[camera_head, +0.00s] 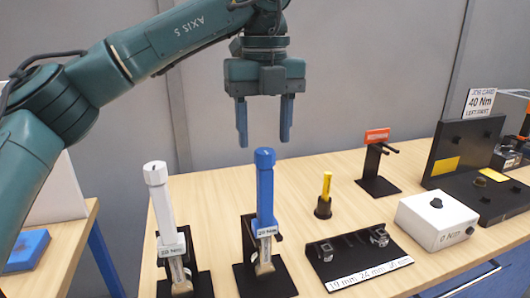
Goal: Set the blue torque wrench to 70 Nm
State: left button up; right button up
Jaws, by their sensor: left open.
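The blue torque wrench (265,190) stands upright in a black stand, handle up. Its small label (267,231) seems to read 20 Nm. My left gripper (264,138) is open and points down, with its two blue fingers just above and around the line of the wrench's top. Nothing is between the fingers, and they look clear of the handle. A white torque wrench (160,202) stands in a similar stand to the left, with a label that is hard to read. My right gripper is not in view.
A black socket holder (327,285) and a yellow-handled tool (326,187) stand to the right. Farther right are an orange-topped stand (377,136), a white box (437,217) reading 0 Nm, and a black fixture with a 40 Nm job card (481,101).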

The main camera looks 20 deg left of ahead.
aim_at(265, 151)
pick_arm(q)
jog(key=shift+f, duration=1.55)
jog(key=c, duration=1)
